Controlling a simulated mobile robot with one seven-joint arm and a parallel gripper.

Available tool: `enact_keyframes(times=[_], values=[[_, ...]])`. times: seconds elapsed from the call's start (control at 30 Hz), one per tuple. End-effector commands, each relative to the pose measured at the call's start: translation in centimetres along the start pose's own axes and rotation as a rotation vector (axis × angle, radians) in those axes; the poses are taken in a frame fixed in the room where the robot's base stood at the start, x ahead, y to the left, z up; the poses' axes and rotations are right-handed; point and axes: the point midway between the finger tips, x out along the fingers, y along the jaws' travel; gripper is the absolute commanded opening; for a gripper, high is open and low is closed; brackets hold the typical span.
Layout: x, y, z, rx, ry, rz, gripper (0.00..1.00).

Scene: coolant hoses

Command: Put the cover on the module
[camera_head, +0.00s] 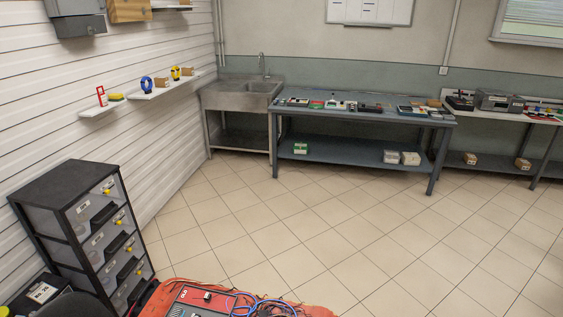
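At the bottom edge, a grey and dark panel-like unit with red edging (200,300) lies on an orange-red surface (318,311). It may be the module, but most of it is cut off by the frame. Blue and red hoses (262,305) lie in loops at its right side. I cannot pick out the cover in this view. My gripper is not in view.
A black drawer rack (85,168) stands at left by a slatted wall with small shelves (160,88). A steel sink (240,94) and a blue-grey workbench (360,117) with many small items stand at the back. A second bench (500,112) is at right. The tiled floor between is clear.

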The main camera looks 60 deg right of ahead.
Motion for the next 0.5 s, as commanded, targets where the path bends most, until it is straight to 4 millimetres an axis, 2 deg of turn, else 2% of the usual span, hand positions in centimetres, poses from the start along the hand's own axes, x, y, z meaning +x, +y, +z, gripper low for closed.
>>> enact_keyframes(times=[0.07, 0.1, 0.27, 0.3, 0.5], values=[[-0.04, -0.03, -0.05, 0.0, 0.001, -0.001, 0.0], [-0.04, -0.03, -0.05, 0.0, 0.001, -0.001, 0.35], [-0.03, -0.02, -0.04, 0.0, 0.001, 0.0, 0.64], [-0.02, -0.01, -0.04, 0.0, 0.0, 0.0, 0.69], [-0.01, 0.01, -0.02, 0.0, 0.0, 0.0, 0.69]])
